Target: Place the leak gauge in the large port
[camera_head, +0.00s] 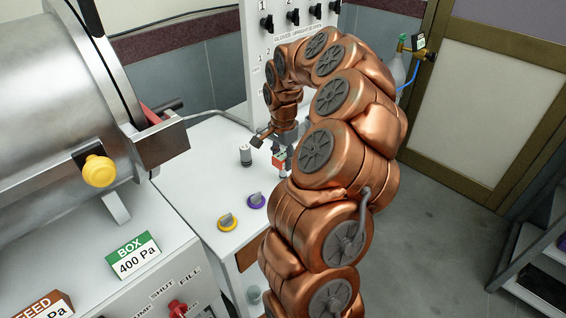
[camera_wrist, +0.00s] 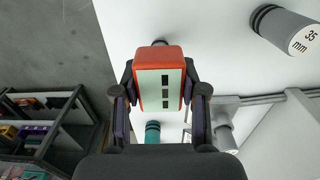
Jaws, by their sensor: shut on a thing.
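My gripper (camera_wrist: 160,85) is shut on an orange-red block with a pale face and three dark dashes, which looks like the leak gauge (camera_wrist: 172,55). In the head view the gauge (camera_head: 279,160) shows as a small red patch beside my gripper (camera_head: 286,152), above the white worktop. Its lower end and any gap to the worktop are hidden. I cannot make out the large port in either view.
A grey cylinder marked 35 mm (camera_wrist: 290,30) stands on the white worktop (camera_head: 190,180), left of my gripper in the head view (camera_head: 245,155). A teal cylinder (camera_wrist: 152,132) shows below the gauge in the wrist view.

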